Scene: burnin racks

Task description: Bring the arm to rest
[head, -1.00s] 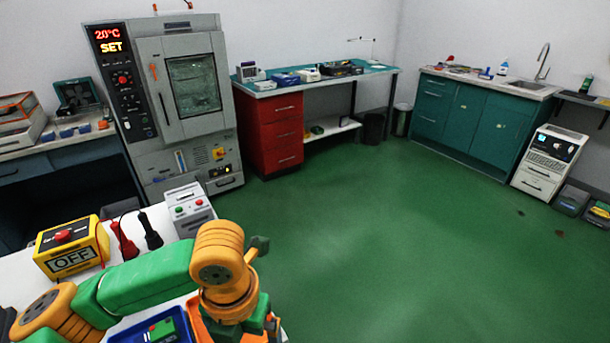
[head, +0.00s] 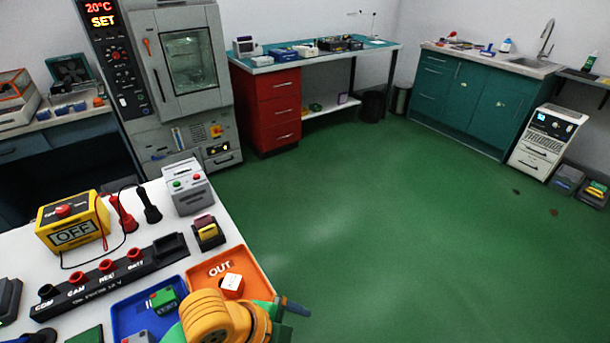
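My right arm and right gripper are not in view. The arm joint covers the near part of the blue tray (head: 124,309) and of the orange tray marked OUT (head: 254,269).
On the white table are a yellow OFF box (head: 72,222), a black socket strip (head: 108,277), a grey button box (head: 186,187) and red and black probes. A chamber (head: 170,80) reading 20°C stands behind. Green floor (head: 380,220) is clear at right.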

